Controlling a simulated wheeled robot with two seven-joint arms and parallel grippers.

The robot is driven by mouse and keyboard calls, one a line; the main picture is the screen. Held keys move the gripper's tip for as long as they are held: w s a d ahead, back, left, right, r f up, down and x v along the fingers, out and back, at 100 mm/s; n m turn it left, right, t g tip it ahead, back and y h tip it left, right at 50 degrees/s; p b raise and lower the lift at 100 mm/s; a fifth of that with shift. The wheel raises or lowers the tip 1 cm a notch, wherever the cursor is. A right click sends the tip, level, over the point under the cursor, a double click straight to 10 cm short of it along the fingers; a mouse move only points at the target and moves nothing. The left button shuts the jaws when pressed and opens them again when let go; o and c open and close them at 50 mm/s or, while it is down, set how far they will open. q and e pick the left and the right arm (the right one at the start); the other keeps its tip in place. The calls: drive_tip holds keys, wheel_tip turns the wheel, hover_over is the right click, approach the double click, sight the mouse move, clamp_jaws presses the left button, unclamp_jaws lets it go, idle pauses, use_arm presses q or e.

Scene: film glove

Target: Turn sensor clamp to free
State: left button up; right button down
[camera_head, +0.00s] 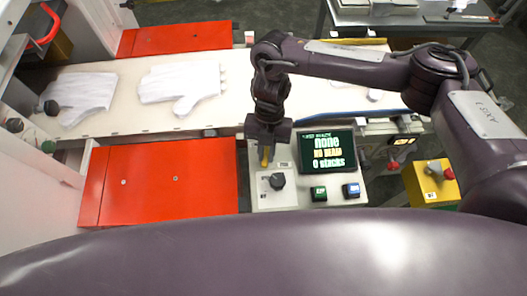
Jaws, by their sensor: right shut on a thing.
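My right gripper (265,158) points down at the back left of a light control panel (262,201). It is shut on a small yellow part (264,160), mostly hidden by the jaws; I cannot tell for sure whether this is the sensor clamp's handle. A black knob (277,181) sits on a white plate just in front of the gripper, apart from it in the picture. A screen (327,152) right of the gripper reads "none", "no read" and "0 stacks". My left gripper is not in view.
White gloves (180,84) lie on the pale belt (120,118) behind. Red covers (160,185) flank the belt. A green button (319,194) and a blue button (351,190) sit below the screen. A yellow box (430,184) with a red knob stands at right.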

drive_tip(key=shift+d+n+h, duration=0.3)
drive_tip(key=shift+n+h, duration=0.2)
drive_tip(key=shift+n, duration=0.7)
drive_tip(key=c, duration=1.4)
unclamp_jaws()
drive_tip(key=v, duration=0.7)
drive_tip(key=shift+w+r+b, duration=0.25)
drive_tip(key=shift+r+b, duration=0.1)
drive_tip(key=shift+b, duration=0.05)
